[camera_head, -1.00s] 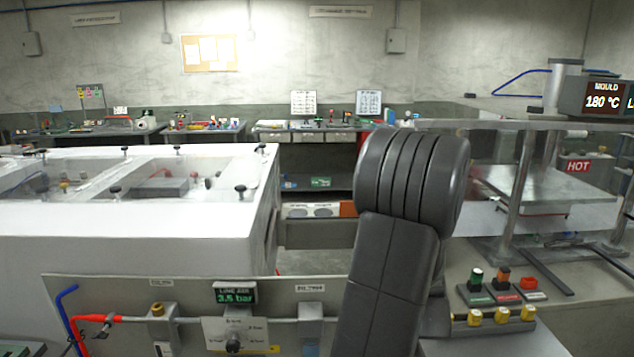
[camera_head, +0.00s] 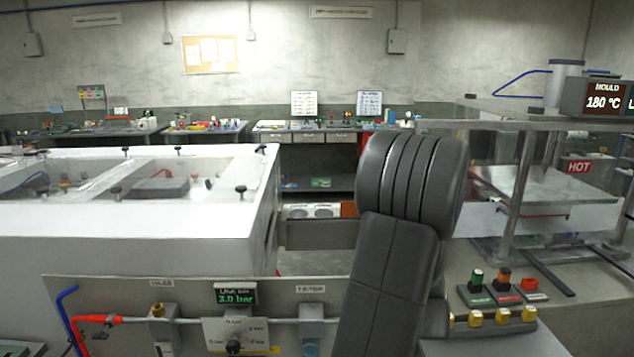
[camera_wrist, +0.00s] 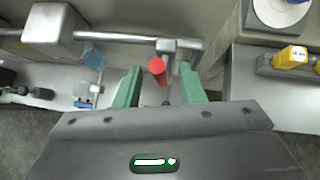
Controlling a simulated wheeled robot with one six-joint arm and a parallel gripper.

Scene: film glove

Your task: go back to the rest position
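My gripper (camera_wrist: 160,70) shows in the wrist view as two green fingers standing well apart. A red-capped part (camera_wrist: 156,66) on the metal pipe shows in the gap between the fingers; neither finger appears to touch it. In the head view, my dark grey arm (camera_head: 395,250) stands upright right of centre, and my gripper is out of sight there.
A panel with a pipe, a regulator (camera_head: 233,335) and a "3.0 bar" display (camera_head: 236,294) is in front. A white-topped machine (camera_head: 130,225) fills the left. A press marked HOT (camera_head: 578,167) and push buttons (camera_head: 503,287) stand at right.

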